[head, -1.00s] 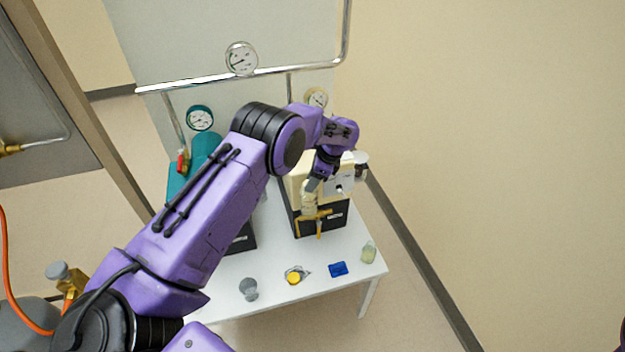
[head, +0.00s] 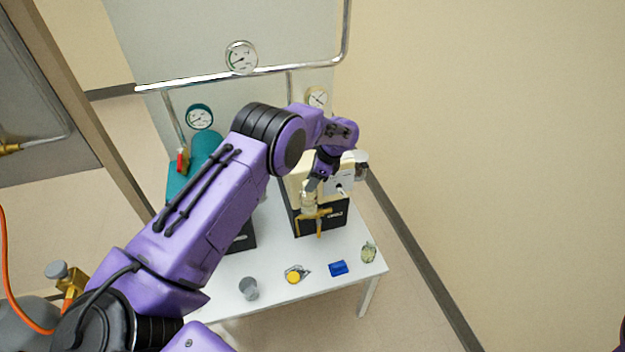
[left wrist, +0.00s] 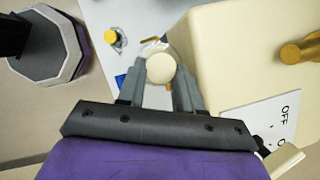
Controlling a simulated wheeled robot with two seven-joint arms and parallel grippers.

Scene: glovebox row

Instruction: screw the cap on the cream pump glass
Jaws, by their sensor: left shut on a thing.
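The cream pump (head: 300,180) is a cream box on a black base at the back right of the white table. Its clear glass (head: 309,200) stands upright at the front, above a brass fitting (head: 318,216). My left gripper (head: 315,184) is directly over the glass, pointing down. In the left wrist view the gripper (left wrist: 160,76) is shut on a round cream cap (left wrist: 161,68). The glass's rim (left wrist: 152,46) shows just behind the cap. The cap appears to be at the glass's mouth; I cannot tell whether the threads are engaged. My right gripper is out of view.
Along the table's (head: 272,255) front lie a grey cup (head: 249,289), a yellow-faced part (head: 294,276), a blue block (head: 338,268) and a small clear jar (head: 369,252). A teal pump (head: 205,155) stands left, largely behind my arm. Gauges and a pipe (head: 240,78) are behind.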

